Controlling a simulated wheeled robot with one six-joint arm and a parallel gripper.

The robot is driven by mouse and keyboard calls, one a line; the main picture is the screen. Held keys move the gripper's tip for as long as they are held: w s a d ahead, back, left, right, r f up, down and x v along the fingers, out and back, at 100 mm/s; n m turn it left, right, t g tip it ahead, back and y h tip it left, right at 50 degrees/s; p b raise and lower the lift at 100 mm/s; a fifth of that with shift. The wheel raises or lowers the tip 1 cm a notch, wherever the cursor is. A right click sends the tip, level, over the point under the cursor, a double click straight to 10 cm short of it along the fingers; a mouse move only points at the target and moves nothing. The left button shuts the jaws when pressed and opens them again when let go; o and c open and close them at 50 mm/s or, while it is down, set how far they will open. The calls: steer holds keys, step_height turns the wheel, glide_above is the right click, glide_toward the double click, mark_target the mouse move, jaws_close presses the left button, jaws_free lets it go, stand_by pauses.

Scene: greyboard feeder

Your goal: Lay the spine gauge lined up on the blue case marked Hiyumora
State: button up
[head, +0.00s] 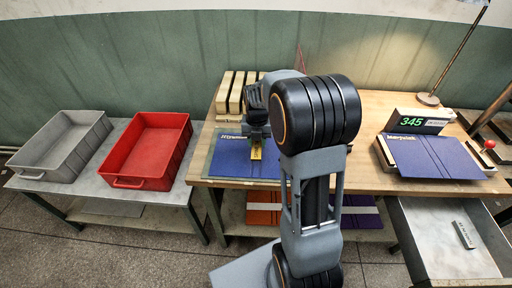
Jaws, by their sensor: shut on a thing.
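My gripper (257,136) is over the left blue case on the wooden table, partly hidden by my own arm. It is shut on a small yellow piece, which I take for the spine gauge (256,151). The gauge is at or just above the case; I cannot tell whether it touches. The left blue case (228,163) lies flat on a greenish mat, with a pale label at its back left that is too small to read surely. My arm hides its right part. Another blue case (435,157) with a different-looking label lies at the right of the table.
A wooden slotted rack (229,104) stands behind the left case. A red tray (148,151) and a grey tray (62,146) stand on the left bench. A display reading 345 (421,121) and a lamp (428,99) are at the right. An open drawer (430,246) holds a grey bar (465,235).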

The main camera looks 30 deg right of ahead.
mark_target(257, 143)
step_height(257, 143, down, 3)
steer(key=shift+w+d+f+b, duration=0.1)
steer(key=shift+w+d+b, duration=0.05)
steer(key=shift+b, duration=0.8)
steer(key=shift+f, duration=0.1)
steer(key=shift+f, duration=0.15)
steer(key=o, duration=1.1)
